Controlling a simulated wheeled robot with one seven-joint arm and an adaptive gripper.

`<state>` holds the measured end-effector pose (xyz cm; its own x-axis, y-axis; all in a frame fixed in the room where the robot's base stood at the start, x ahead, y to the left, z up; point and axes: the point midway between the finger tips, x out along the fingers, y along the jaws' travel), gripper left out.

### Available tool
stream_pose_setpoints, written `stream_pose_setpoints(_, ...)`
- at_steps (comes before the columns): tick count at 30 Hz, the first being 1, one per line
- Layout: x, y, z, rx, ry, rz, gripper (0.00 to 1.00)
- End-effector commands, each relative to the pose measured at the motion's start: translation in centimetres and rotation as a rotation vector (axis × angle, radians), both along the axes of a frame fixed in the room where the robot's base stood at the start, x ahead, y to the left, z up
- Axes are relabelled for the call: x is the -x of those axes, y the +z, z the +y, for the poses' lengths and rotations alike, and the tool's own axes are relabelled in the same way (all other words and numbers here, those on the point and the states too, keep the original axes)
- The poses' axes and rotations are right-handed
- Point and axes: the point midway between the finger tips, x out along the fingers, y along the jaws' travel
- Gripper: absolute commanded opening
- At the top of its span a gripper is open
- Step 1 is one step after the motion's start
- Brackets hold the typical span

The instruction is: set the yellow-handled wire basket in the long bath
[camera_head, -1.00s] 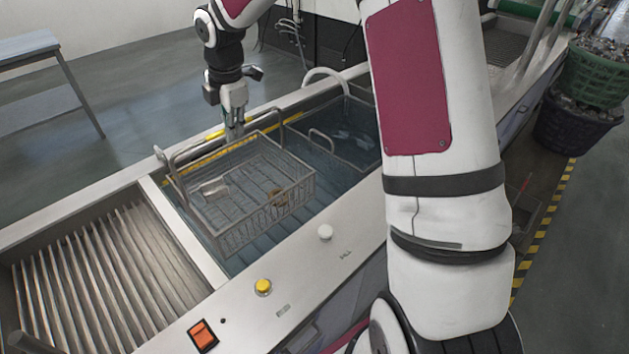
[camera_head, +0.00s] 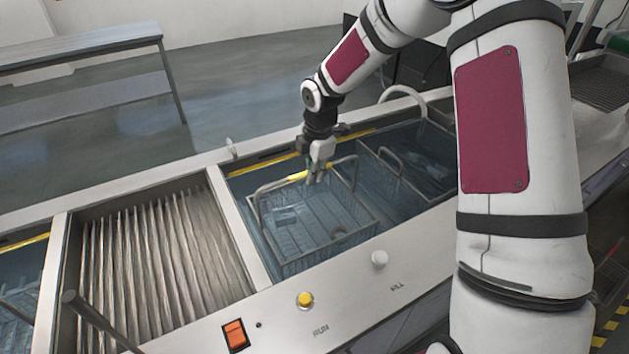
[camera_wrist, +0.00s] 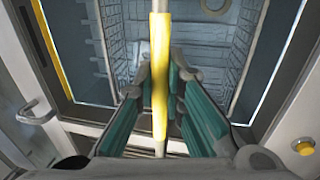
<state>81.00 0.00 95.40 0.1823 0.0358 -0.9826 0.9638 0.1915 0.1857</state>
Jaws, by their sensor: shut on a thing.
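The wire basket (camera_head: 283,262) sits low inside the long bath (camera_head: 243,184), its lower part in the bluish water. It looks about level, but I cannot tell whether it rests on the bottom. A few small parts lie in it. Its yellow handle grip (camera_wrist: 158,90) runs between my fingers in the wrist view.
Another wire handle (camera_head: 391,158) stands in the water to the right. A ribbed drain section (camera_head: 160,265) lies left of the bath. The front rim carries a yellow button (camera_head: 305,299), a white knob (camera_head: 379,259) and an orange switch (camera_head: 235,334). A bench (camera_head: 85,75) stands behind.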

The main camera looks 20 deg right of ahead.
Motion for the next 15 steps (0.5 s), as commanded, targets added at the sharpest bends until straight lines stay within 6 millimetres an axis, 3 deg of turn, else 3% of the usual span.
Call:
stream_pose_setpoints(7,0.0,-2.9,0.0,0.0,0.001,0.001,0.0)
stream_pose_setpoints(15,-0.1,-3.1,0.0,0.001,0.0,-0.002,0.0)
